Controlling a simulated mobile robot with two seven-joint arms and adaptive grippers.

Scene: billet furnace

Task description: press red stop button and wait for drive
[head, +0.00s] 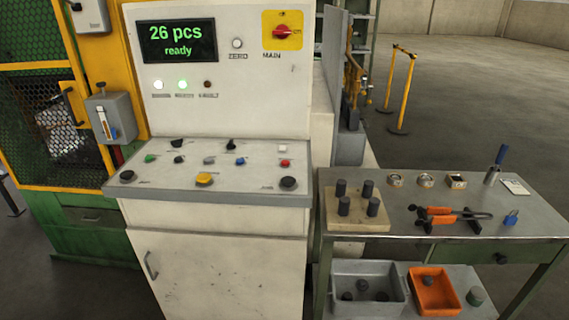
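A control console (215,225) stands in the middle of the head view. On its sloped desk, a small red button (285,163) sits at the right, below a white button (282,149). The upright panel carries a display (177,41) reading "26 pcs ready" in green. Below it, two round lamps (183,85) are lit and a dark reddish one (207,84) looks unlit. A red rotary switch (282,32) on a yellow plate is labelled MAIN. Neither of my grippers is in view, and nothing covers the red button.
Close to the red button are a black knob (289,182) and a blue button (241,161); a large yellow button (204,179) is at the front. A bench (400,225) with tools and cylinders stands right of the console. A green-and-yellow mesh-fenced machine (90,240) stands left.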

